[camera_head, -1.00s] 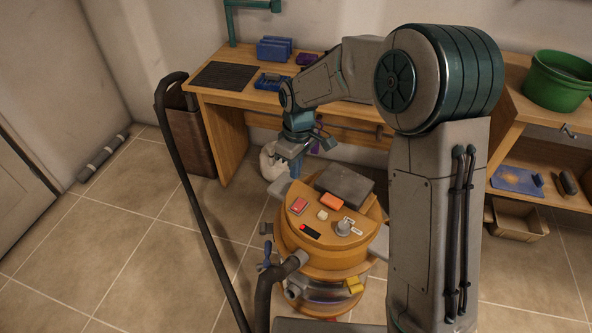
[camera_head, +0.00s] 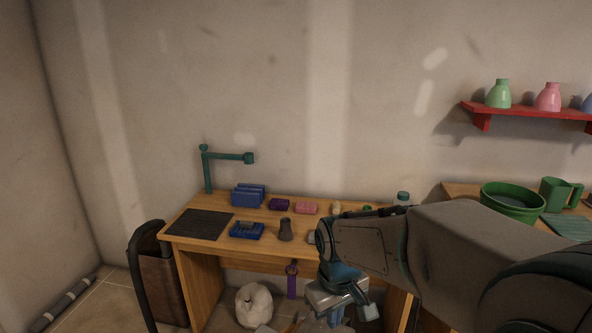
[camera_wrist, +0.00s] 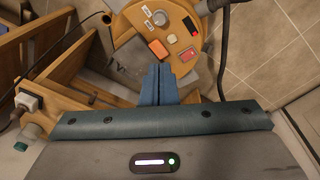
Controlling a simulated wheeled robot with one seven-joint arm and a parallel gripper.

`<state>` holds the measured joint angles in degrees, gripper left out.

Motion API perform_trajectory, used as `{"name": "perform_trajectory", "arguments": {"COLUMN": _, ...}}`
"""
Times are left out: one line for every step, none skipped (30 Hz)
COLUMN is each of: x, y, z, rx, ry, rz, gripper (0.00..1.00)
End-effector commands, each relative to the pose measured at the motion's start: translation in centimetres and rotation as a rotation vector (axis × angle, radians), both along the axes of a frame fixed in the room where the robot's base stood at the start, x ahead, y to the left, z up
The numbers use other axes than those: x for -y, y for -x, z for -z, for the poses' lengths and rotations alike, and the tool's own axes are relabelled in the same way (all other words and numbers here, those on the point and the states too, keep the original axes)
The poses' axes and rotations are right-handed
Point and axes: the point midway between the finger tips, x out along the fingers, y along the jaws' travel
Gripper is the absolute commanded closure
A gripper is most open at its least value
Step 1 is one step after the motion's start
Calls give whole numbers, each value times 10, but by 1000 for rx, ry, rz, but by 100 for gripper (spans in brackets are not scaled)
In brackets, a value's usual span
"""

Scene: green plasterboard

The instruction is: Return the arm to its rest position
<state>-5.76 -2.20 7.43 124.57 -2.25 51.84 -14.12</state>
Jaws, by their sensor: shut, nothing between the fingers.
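My arm (camera_head: 390,240) reaches in from the lower right of the head view, bent, with its wrist hanging in front of the wooden desk. My gripper (camera_wrist: 158,72) shows in the wrist view as two blue fingers pressed together, with nothing between them. The fingertips overlap the machine's near edge in that view; I cannot tell the exact gap. In the head view the fingers are not clearly seen.
The wooden desk (camera_head: 195,252) carries a black mat (camera_head: 199,224), blue boxes (camera_head: 248,195) and a dark small vase (camera_head: 286,229). A white bag (camera_head: 254,305) is below it. A green tub (camera_head: 512,202) stands at right, under a red shelf (camera_head: 530,110). A black hose (camera_wrist: 222,50) runs beside the machine.

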Motion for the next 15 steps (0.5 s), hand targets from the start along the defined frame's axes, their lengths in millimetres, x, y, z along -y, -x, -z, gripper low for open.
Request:
{"name": "perform_trajectory", "arguments": {"x": 12, "y": 14, "z": -18, "rx": 22, "ry": -4, "rz": 59, "gripper": 100}}
{"name": "perform_trajectory", "arguments": {"x": 19, "y": 21, "z": -23, "rx": 32, "ry": -8, "rz": 93, "gripper": 100}}
{"name": "perform_trajectory", "arguments": {"x": 27, "y": 31, "z": -31, "rx": 44, "ry": -14, "rz": 140, "gripper": 100}}
{"name": "perform_trajectory", "arguments": {"x": 32, "y": 39, "z": -36, "rx": 55, "ry": -19, "rz": 172, "gripper": 100}}
{"name": "perform_trajectory", "arguments": {"x": 38, "y": 47, "z": -40, "rx": 65, "ry": -25, "rz": 208, "gripper": 100}}
{"name": "perform_trajectory", "arguments": {"x": 45, "y": 57, "z": -46, "rx": 76, "ry": -34, "rz": 253, "gripper": 100}}
{"name": "perform_trajectory", "arguments": {"x": 49, "y": 65, "z": -49, "rx": 85, "ry": -40, "rz": 283, "gripper": 100}}
{"name": "perform_trajectory", "arguments": {"x": 53, "y": 72, "z": -53, "rx": 93, "ry": -47, "rz": 315, "gripper": 100}}
{"name": "perform_trajectory", "arguments": {"x": 59, "y": 80, "z": -56, "rx": 103, "ry": -57, "rz": 353, "gripper": 100}}
{"name": "perform_trajectory", "arguments": {"x": 62, "y": 87, "z": -58, "rx": 110, "ry": -63, "rz": 379, "gripper": 100}}
{"name": "perform_trajectory", "arguments": {"x": 65, "y": 92, "z": -59, "rx": 116, "ry": -69, "rz": 402, "gripper": 100}}
{"name": "perform_trajectory", "arguments": {"x": 68, "y": 99, "z": -61, "rx": 123, "ry": -77, "rz": 431, "gripper": 100}}
{"name": "perform_trajectory", "arguments": {"x": 70, "y": 103, "z": -62, "rx": 128, "ry": -82, "rz": 448, "gripper": 100}}
{"name": "perform_trajectory", "arguments": {"x": 71, "y": 107, "z": -62, "rx": 131, "ry": -87, "rz": 464, "gripper": 100}}
{"name": "perform_trajectory", "arguments": {"x": 73, "y": 110, "z": -62, "rx": 135, "ry": -92, "rz": 481, "gripper": 100}}
